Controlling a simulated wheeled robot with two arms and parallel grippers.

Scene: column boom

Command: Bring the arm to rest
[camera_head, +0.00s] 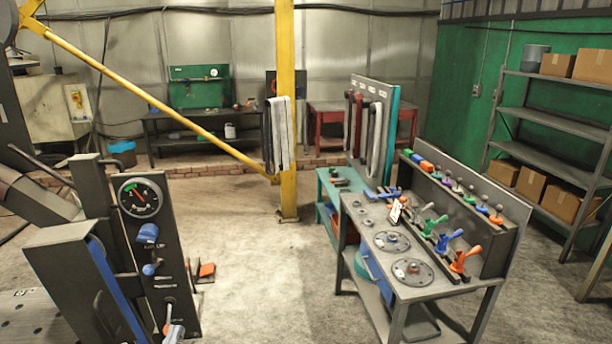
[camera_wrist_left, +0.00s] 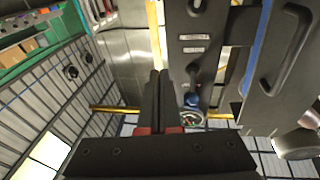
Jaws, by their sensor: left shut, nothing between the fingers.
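My left gripper (camera_wrist_left: 159,74) shows in the left wrist view. Its two dark fingers lie side by side, shut, with nothing between them, and dark red parts at their base. Beyond the fingers, to their right, is a dark upright panel with a gauge (camera_wrist_left: 192,121). The fingers look clear of the panel, though the gap is hard to judge. In the head view I cannot pick the left gripper out clearly among the dark parts at lower left. My right gripper is in neither view.
The gauge panel (camera_head: 136,218) stands at left, beside a blue-edged cabinet (camera_head: 70,268). A console (camera_head: 372,224) with levers stands at right. A yellow post (camera_head: 287,120) with a slanting brace is at centre back. Shelves (camera_head: 540,115) hold boxes. Bare floor (camera_head: 255,270) lies between.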

